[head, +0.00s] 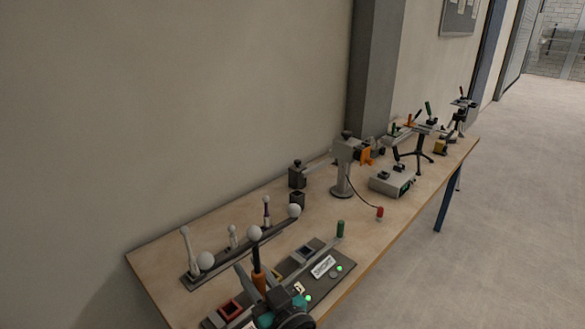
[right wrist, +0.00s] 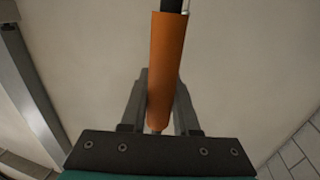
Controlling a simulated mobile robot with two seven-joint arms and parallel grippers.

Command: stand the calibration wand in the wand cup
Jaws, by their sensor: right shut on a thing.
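My right gripper (head: 268,293) is shut on the orange handle of the calibration wand (head: 259,282). The handle points up, with a dark shaft above it and large white balls along a crossbar at its top. In the right wrist view the orange handle (right wrist: 166,70) stands between the fingers (right wrist: 160,105), tilted slightly, with the dark shaft leaving the top edge. A small dark open-topped holder (head: 297,198) on the table, beyond the wand, looks like the wand cup, but I cannot be sure. It stands apart from the wand. My left gripper is not in view.
The long wooden table (head: 150,262) runs along the wall. White-tipped posts (head: 187,245) stand behind the wand. A grey stand (head: 341,180) and a box (head: 390,184) are farther back.

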